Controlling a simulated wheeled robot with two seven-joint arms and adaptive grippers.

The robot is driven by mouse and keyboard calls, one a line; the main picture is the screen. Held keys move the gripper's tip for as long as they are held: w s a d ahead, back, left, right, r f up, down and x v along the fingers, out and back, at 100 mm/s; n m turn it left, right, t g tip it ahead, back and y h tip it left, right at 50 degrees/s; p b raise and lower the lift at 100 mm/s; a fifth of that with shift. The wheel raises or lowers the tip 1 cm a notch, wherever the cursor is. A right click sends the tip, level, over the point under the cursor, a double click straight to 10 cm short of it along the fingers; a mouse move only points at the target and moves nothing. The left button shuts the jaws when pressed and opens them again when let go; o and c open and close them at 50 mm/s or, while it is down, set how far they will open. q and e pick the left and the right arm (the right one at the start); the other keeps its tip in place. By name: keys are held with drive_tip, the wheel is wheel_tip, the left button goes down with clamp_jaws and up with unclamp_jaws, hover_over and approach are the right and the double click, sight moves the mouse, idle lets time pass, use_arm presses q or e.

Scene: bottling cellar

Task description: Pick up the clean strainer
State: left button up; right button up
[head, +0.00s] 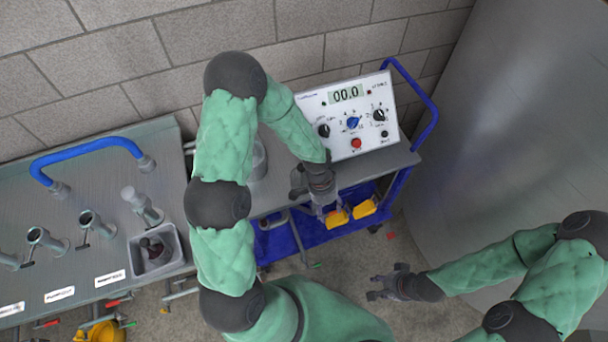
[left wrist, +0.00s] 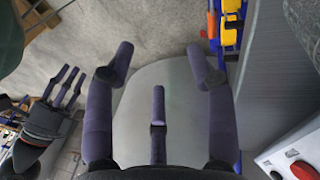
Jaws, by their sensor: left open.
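I cannot single out a clean strainer for certain. A dark, reddish-brown fitting (head: 154,249) sits in a small grey tray (head: 141,269) on the steel bench. A grey metal cylinder (head: 259,160) stands on the cart, partly hidden behind my left arm. My left gripper (head: 326,213) is over the cart's front edge, right of the cylinder; its fingers are spread and empty in the left wrist view (left wrist: 160,68).
The bench (head: 95,165) carries several metal pipe fittings (head: 88,223), a blue hose (head: 85,150) and labels. A white control box (head: 347,115) stands at the cart's back. Yellow items (head: 365,208) lie on the blue lower shelf. A large steel tank (head: 510,130) fills the right.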

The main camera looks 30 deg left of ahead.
sight(301, 166)
use_arm(q)
drive_tip(key=w+a+r+m+y+p, duration=0.25)
drive_tip(key=a+r, duration=0.35)
drive_tip(key=r, duration=0.3)
drive_tip(key=w+a+r+m+y+p, duration=0.25)
drive_tip(key=w+a+r, duration=0.2)
drive_tip(key=r, duration=0.45)
drive_tip(key=shift+h, duration=0.4)
drive_tip(key=f, duration=0.3)
drive_tip(key=s+a+f+b, duration=0.1)
drive_tip(key=f, duration=0.3)
drive_tip(key=a+f, duration=0.1)
drive_tip(key=f, duration=0.2)
drive_tip(key=shift+s+f+b, duration=0.2)
drive_tip(key=shift+s+b, duration=0.1)
clamp_jaws()
